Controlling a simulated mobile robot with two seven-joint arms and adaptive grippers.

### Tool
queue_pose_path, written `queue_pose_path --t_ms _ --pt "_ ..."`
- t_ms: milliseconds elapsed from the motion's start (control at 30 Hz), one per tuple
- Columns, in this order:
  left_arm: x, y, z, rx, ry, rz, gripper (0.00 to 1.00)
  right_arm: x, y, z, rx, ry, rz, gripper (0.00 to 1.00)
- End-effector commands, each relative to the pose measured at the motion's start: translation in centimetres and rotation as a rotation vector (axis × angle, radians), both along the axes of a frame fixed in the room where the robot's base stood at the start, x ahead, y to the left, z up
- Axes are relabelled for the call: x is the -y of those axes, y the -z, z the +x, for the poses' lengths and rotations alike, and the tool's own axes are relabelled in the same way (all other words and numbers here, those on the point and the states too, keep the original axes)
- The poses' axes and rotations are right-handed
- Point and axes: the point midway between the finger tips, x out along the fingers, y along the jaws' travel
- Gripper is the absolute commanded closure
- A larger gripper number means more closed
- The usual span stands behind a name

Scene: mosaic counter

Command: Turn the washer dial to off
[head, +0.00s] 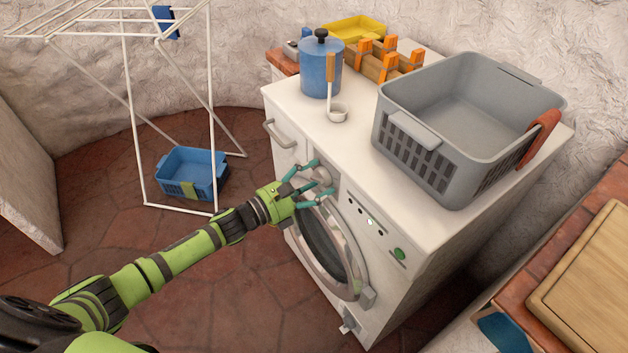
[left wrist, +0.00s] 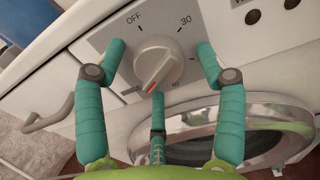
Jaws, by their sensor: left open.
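My right gripper is not in view.
A grey basket (head: 440,135) with a red cloth stands on the washer top, beside a blue pot (head: 320,66) and a ladle (head: 337,112). A drying rack (head: 128,110) stands farther left.

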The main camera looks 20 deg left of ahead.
Motion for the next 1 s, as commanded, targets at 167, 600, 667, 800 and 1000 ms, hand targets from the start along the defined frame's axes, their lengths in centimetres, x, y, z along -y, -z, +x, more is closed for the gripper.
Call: queue_pose_path --t_ms 167,600,667,800,1000 --pt "-0.01 0.00 -0.02 0.000 0.000 0.000 0.61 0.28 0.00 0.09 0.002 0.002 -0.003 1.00" --pt "0.01 0.18 -0.08 -0.021 0.000 -0.022 0.85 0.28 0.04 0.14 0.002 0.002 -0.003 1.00" --pt "0.03 0.21 -0.10 -0.035 0.000 -0.038 0.85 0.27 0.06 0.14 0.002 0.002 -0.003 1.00" --pt "0.05 0.27 -0.13 -0.081 -0.001 -0.098 0.85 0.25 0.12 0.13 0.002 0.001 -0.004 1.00" --pt "0.10 0.30 -0.18 -0.183 -0.001 -0.226 0.85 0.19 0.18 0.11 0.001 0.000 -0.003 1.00"
